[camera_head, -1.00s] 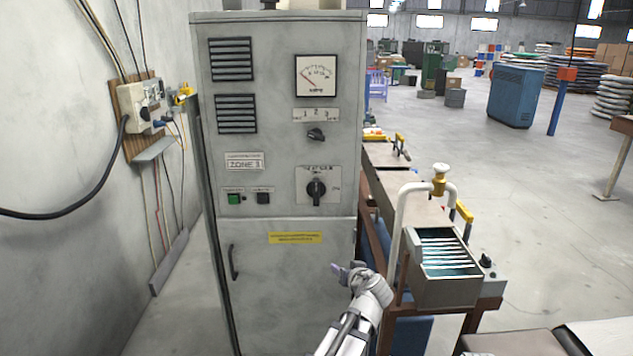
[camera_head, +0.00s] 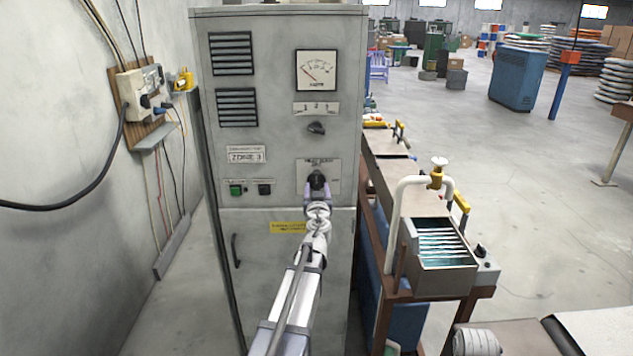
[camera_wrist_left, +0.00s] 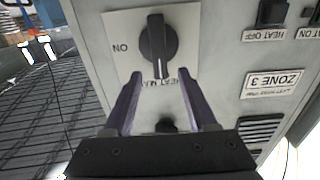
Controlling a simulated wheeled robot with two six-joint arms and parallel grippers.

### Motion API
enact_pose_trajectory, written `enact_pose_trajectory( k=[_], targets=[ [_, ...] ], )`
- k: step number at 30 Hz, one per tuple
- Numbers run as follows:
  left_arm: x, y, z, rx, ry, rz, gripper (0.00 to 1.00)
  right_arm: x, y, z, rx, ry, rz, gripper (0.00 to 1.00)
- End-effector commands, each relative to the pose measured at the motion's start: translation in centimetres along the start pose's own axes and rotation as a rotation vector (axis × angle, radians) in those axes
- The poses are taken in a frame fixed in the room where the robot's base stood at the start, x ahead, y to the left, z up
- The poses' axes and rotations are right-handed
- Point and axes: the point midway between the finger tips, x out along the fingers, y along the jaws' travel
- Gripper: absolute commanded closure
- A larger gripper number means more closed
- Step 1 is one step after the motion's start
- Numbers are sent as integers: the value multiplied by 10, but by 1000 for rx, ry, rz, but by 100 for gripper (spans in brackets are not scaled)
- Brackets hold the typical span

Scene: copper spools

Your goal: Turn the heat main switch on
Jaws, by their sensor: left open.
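The heat main switch (camera_head: 317,180) is a black rotary knob on a pale plate, on the front of the grey cabinet (camera_head: 290,240). In the left wrist view the knob (camera_wrist_left: 158,42) shows whole, with its white pointer line toward the gripper and the word ON to its left. My left gripper (camera_head: 318,196) is in front of the knob in the head view.
A bench with a water tank (camera_head: 440,245) and white pipe stands right of the cabinet.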

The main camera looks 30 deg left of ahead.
Motion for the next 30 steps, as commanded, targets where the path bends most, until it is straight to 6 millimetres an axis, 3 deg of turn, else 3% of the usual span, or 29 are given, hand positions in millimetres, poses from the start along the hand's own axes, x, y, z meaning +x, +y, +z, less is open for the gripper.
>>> enact_pose_trajectory(
  k=[3,9,19,30],
  targets=[
    [24,0,0,0,0,-1,43,0,0,0,0,0,0,50],
    [50,0,0,0,0,-2,43,0,0,0,0,0,0,50],
    [53,0,0,0,0,-1,44,0,0,0,0,0,0,50],
    [53,0,0,0,0,-1,85,0,0,0,0,0,0,50]
  ],
)
